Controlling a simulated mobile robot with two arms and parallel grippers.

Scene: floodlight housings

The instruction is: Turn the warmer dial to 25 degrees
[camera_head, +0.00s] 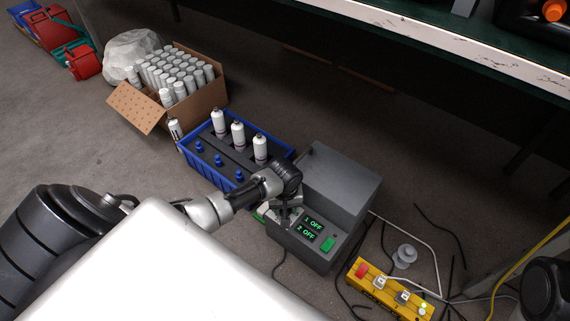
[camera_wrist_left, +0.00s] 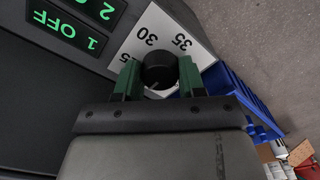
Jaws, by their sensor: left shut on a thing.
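The warmer (camera_head: 340,180) is a grey box with a sloped front panel. Its display (camera_head: 313,230) reads "1 OFF" and "2 OFF" in green. In the left wrist view the black round dial (camera_wrist_left: 158,70) sits on a white scale plate (camera_wrist_left: 165,32) marked 30 and 35, with a partly hidden number ending in 5. My left gripper (camera_wrist_left: 158,78) is shut on the dial, with a green-padded finger on each side. Its pointer cannot be made out. In the head view my left gripper (camera_head: 284,208) covers the dial. My right gripper does not show.
A green button (camera_head: 328,244) is on the warmer's panel. A blue crate (camera_head: 215,172) with white bottles stands left of the warmer, and a cardboard box (camera_head: 205,105) of white cans behind it. A yellow control box (camera_head: 385,290) and loose cables lie at right.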

